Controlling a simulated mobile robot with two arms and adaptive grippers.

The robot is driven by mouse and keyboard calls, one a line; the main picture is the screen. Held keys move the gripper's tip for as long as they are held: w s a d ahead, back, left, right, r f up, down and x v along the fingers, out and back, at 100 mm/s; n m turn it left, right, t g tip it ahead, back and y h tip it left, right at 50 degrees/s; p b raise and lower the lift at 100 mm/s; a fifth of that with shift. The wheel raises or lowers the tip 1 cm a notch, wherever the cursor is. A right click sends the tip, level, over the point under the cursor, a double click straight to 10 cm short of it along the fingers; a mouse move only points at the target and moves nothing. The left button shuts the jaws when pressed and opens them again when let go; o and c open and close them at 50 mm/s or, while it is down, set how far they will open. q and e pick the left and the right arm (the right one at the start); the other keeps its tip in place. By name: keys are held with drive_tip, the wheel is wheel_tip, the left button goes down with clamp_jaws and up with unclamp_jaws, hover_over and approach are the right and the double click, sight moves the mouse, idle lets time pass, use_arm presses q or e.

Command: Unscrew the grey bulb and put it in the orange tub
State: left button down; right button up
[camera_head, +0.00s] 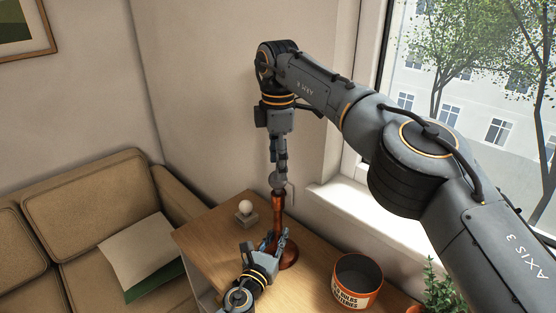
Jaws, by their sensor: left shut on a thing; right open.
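A copper-coloured lamp stand (278,210) with a round foot stands upright on the wooden cabinet top. The grey bulb (276,182) sits at the top of the stand. My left gripper (281,244) is shut on the lower part of the stand. My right gripper (279,165) points straight down directly above the grey bulb, and its fingers are open. I cannot tell whether they touch the bulb. The orange tub (346,292), with a dark rim and a printed label, stands on the cabinet top to the right of the lamp. The visible part of its inside looks empty.
A white bulb (246,206) stands in a small block (245,219) left of the lamp. A green plant (440,287) is at the lower right. The wall and window sill (335,205) are close behind the cabinet top (212,234). A sofa (95,200) is at the left.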

sight(278, 189)
use_arm(q)
drive_tip(key=shift+s+f, duration=0.1)
drive_tip(key=shift+f, duration=0.15)
use_arm(e)
drive_tip(key=shift+m, duration=0.8)
drive_tip(key=shift+f, duration=0.2)
wheel_tip(278, 189, down, 8)
drive_tip(key=shift+r, duration=0.25)
